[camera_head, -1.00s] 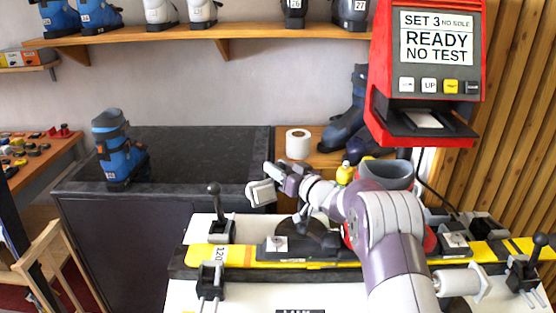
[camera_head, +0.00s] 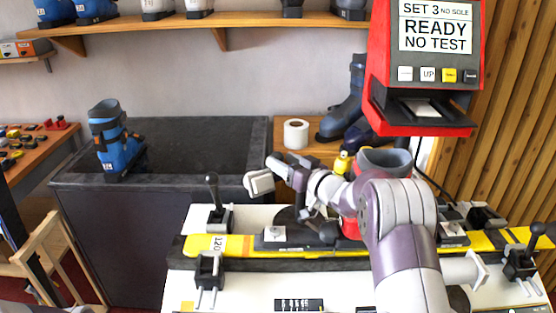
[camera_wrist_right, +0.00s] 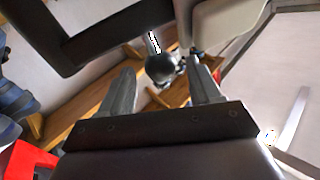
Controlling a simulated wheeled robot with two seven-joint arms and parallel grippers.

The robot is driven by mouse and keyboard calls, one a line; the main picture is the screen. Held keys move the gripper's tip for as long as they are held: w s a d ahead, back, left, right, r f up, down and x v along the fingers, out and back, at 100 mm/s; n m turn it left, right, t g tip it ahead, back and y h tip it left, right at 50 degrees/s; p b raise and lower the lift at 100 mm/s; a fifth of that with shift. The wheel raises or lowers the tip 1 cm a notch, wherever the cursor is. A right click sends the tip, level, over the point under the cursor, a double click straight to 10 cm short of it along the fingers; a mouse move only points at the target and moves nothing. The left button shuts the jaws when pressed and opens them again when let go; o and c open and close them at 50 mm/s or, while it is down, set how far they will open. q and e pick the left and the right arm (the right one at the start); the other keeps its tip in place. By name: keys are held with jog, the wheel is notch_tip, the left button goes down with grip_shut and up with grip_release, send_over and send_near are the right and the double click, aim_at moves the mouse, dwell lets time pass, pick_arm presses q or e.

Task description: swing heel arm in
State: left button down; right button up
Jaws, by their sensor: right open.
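A yellow ski (camera_head: 205,245) lies along the white bench top (camera_head: 245,290). A grey-topped boot (camera_head: 385,160) with red parts stands over it, largely hidden behind my right arm. A black binding part (camera_head: 300,234) sits on the ski left of the boot. My right gripper (camera_head: 268,172) hangs in the air above the ski's left half, pointing left. In the right wrist view its fingers (camera_wrist_right: 163,75) are apart, with a black ball knob (camera_wrist_right: 160,68) showing between them; I cannot tell whether they touch it. Which part is the heel arm is unclear. My left gripper is out of view.
Black-handled clamps stand at the left (camera_head: 213,200) and right (camera_head: 525,255) of the bench. The red display unit (camera_head: 420,75) reads READY NO TEST. A blue boot (camera_head: 115,140) stands on the dark counter (camera_head: 200,150). A paper roll (camera_head: 296,133) is behind my gripper.

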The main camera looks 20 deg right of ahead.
jog(key=v, duration=0.4)
jog(key=shift+s+d, duration=0.1)
jog(key=shift+s, duration=0.2)
